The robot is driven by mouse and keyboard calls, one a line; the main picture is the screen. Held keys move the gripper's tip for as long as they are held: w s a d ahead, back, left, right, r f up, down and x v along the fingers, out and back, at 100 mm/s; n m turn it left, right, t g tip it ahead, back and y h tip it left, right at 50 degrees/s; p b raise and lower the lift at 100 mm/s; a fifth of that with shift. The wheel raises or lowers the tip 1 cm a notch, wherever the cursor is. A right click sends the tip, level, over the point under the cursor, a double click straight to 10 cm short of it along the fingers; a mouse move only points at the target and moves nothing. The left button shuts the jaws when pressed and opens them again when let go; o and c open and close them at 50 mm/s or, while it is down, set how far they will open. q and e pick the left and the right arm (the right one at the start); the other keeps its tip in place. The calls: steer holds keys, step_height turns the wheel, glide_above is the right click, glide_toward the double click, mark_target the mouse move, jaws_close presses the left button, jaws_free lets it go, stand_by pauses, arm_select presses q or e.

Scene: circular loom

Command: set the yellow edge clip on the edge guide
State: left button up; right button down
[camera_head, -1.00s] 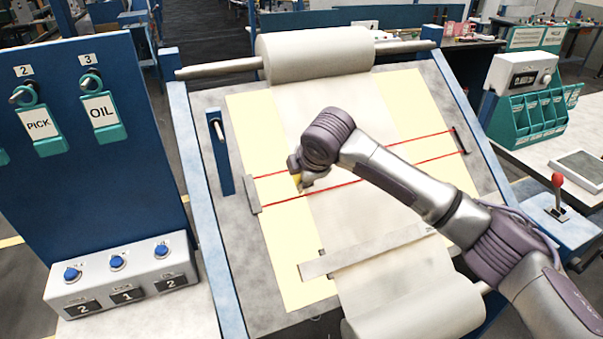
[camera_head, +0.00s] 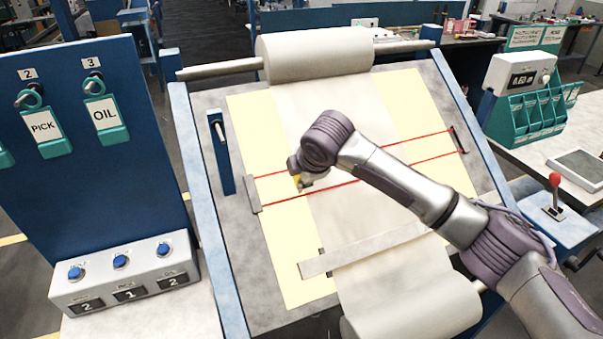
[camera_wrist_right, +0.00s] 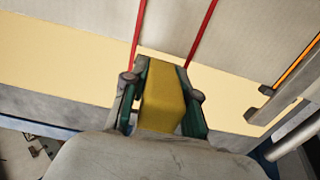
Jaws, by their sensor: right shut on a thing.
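My right gripper (camera_head: 300,184) is over the left part of the sloped loom bed, between two thin red lines (camera_head: 285,200). It is shut on the yellow edge clip (camera_wrist_right: 163,100), which fills the space between its green-padded fingers in the wrist view. In the head view only a small yellow bit of the clip (camera_head: 297,181) shows under the wrist. I cannot tell which part is the edge guide. The red lines run from a grey end bar (camera_head: 252,194) on the left to a dark one (camera_head: 458,139) on the right. Whether the clip touches the bed is unclear. My left gripper is out of view.
A pale cloth (camera_head: 345,223) runs down the bed from a roll (camera_head: 315,54), over yellow sheet. A flat grey bar (camera_head: 365,250) crosses below my right arm. A blue post (camera_head: 220,155) stands left. A button box (camera_head: 125,280) and blue panel (camera_head: 70,150) are farther left.

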steer(key=shift+f, duration=0.15)
stand_by(0.3)
steer(key=c, duration=1.1)
jaws_free()
steer(key=o, duration=0.3)
steer(key=shift+w+f, duration=0.25)
steer(key=shift+w, duration=0.05)
steer(key=v, duration=1.2)
